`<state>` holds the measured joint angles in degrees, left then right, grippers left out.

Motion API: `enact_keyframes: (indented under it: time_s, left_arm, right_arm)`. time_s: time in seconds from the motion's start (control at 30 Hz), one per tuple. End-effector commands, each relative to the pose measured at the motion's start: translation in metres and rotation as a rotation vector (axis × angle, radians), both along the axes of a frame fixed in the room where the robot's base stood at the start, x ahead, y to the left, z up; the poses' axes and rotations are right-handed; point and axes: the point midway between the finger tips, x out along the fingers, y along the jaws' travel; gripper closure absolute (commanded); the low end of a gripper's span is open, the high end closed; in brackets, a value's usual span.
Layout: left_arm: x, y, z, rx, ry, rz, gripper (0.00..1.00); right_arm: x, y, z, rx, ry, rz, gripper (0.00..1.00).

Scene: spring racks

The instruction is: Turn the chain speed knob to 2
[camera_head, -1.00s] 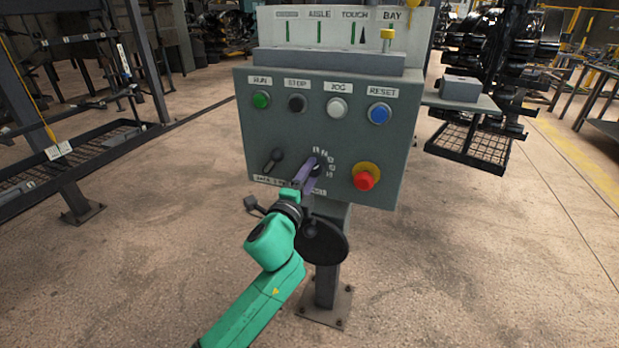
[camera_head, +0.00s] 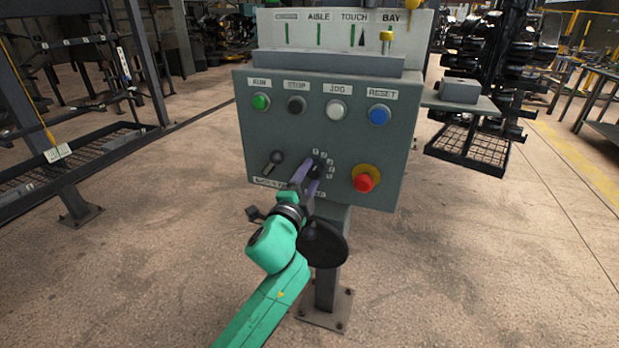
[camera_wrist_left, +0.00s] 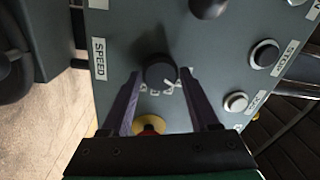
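The chain speed knob (camera_wrist_left: 160,72) is a dark round knob with a white pointer mark. In the left wrist view the mark points to the lower right, toward small number labels that are too small to read. In the head view the knob is mostly hidden behind my left gripper (camera_head: 311,174), with the number labels (camera_head: 329,166) showing to its right. My left gripper (camera_wrist_left: 159,75) is open, its two purple fingers on either side of the knob with visible gaps. My right gripper is not in view.
The grey control box (camera_head: 230,140) has green, black, white and blue buttons above. A small lever (camera_head: 274,162) sits left of the knob, and a red emergency button (camera_head: 363,182) on yellow sits to its right. A black disc (camera_head: 325,243) is below the box.

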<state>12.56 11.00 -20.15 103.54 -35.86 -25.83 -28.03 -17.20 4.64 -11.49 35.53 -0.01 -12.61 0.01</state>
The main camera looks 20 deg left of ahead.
Motion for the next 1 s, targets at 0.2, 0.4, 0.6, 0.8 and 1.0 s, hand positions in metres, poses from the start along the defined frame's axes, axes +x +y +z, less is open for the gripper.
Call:
enact_keyframes:
  time_s: [0.2,0.4,0.6,0.8,1.0]
  left_arm:
    - [0.0,0.0,0.0,0.001,0.0,0.0,0.13]
    - [-0.003,0.0,-0.001,0.001,0.0,-0.001,0.13]
    - [-0.038,0.002,-0.006,0.001,0.002,-0.003,0.13]
    - [-0.099,0.006,-0.013,0.001,0.005,-0.001,0.13]
    - [-0.139,0.009,-0.013,0.0,0.003,-0.001,0.13]
  right_arm:
    - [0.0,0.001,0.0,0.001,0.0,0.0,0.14]
    - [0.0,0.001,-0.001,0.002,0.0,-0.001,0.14]
    - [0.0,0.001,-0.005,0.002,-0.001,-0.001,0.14]
    - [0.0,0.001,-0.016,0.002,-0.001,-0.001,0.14]
    - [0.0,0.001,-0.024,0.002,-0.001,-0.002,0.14]
